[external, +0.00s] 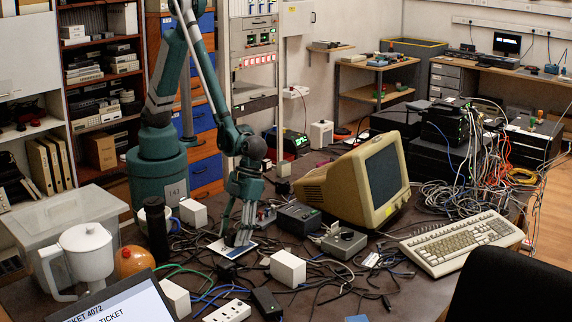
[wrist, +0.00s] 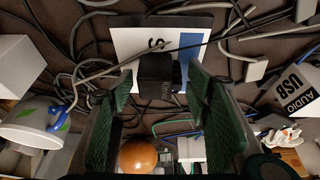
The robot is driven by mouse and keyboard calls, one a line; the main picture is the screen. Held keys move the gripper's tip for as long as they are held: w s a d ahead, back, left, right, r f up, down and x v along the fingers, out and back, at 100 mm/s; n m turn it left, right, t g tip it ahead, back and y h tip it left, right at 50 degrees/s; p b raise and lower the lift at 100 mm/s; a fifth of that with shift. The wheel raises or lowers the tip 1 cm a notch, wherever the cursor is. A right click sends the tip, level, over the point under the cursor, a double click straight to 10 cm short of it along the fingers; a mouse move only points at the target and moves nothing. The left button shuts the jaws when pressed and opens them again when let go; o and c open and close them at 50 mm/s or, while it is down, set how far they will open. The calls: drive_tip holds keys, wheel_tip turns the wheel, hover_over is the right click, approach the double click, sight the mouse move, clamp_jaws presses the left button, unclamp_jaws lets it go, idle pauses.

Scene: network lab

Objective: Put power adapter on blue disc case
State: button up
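The power adapter, a black block with small lettering (wrist: 155,75), shows between the fingers in the wrist view. A flat case with a white and blue cover (wrist: 190,42) shows behind it; the adapter overlaps the case's lower part. I cannot tell whether they touch. In the external view the case (external: 217,246) lies on the table under my gripper (external: 238,238). The fingers hide the adapter's position there. In the wrist view my gripper (wrist: 160,75) is open, its green pads on either side of the adapter with a gap at each side.
Cables tangle across the table (external: 340,290). A beige monitor (external: 355,185) and keyboard (external: 462,242) are to the right.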

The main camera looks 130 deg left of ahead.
drive_tip(key=shift+r, duration=0.15)
drive_tip(key=p+v, duration=0.2)
drive_tip(key=v, duration=1)
idle(0.4)
drive_tip(key=shift+a, duration=0.1)
idle(0.3)
drive_tip(key=s+a+r+n+t+y, duration=0.1)
drive_tip(key=s+a+r+n+t, duration=0.1)
drive_tip(key=s+a+r+n, duration=0.35)
drive_tip(key=s+a+r+n+t+y, duration=0.1)
drive_tip(key=s+a+r+n, duration=0.15)
drive_tip(key=s+r, duration=0.5)
drive_tip(key=s+a+r+n+t, duration=0.1)
drive_tip(key=s+a+r+n, duration=0.1)
drive_tip(key=s, duration=0.3)
drive_tip(key=s+a+r+n+t+y, duration=0.1)
drive_tip(key=s+a+r+n, duration=0.1)
drive_tip(key=s+a+n, duration=0.1)
drive_tip(key=s+a+r+n+t+y, duration=0.1)
drive_tip(key=s+a+r+n+t, duration=0.1)
drive_tip(key=s+n, duration=0.3)
drive_tip(key=shift+s+a+r, duration=0.15)
drive_tip(key=shift+s+r, duration=0.25)
drive_tip(key=shift+s, duration=1.2)
